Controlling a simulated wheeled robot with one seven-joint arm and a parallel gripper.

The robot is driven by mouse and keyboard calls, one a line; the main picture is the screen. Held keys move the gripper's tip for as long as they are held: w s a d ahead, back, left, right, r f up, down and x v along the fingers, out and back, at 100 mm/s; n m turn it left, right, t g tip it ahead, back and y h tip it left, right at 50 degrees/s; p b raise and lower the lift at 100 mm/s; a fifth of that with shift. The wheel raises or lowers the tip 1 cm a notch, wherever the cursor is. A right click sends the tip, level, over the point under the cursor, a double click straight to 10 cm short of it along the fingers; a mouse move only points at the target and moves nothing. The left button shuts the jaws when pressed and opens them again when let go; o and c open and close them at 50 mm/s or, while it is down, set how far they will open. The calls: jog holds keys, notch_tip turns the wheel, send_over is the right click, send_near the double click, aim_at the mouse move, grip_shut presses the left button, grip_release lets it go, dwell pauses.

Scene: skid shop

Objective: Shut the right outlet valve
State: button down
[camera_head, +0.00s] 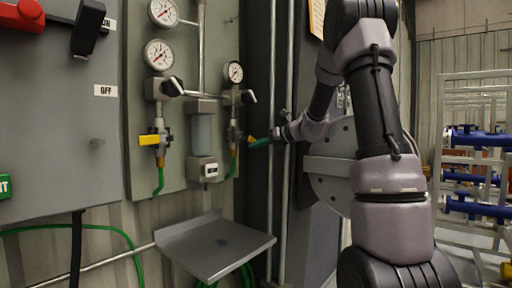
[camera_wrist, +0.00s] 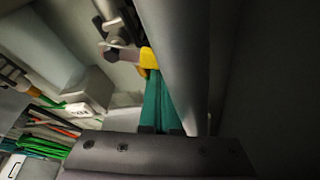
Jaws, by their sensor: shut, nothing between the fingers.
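The right outlet valve (camera_head: 233,135) sits below the right-hand gauge on the wall panel, with a green hose under it. A small yellow part of its handle (camera_head: 250,138) shows at its right side. The handle also shows yellow in the wrist view (camera_wrist: 148,60). My gripper (camera_head: 254,143) reaches in from the right with its teal fingers closed and empty. In the wrist view the fingertips (camera_wrist: 153,78) are right at the yellow handle and overlap it; I cannot tell whether they press on it. The fingers and a grey pipe hide part of the handle.
The left outlet valve (camera_head: 158,140) has a yellow handle pointing left. A grey shelf (camera_head: 215,245) juts out below the panel. Vertical pipes (camera_head: 272,90) stand close to the valve's right. A control box (camera_head: 60,110) is at left, and racks with blue pipes (camera_head: 480,140) stand far right.

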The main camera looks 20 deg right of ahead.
jog(key=shift+w+d+r+n+t+h, duration=0.15)
jog(key=shift+d+r+n+h, duration=0.1)
jog(key=shift+r+n, duration=0.3)
jog(key=shift+w+d+r+n+t+h, duration=0.15)
jog(key=shift+d+r+n+h, duration=0.1)
jog(key=shift+r+n, duration=0.25)
jog(key=shift+f, duration=0.1)
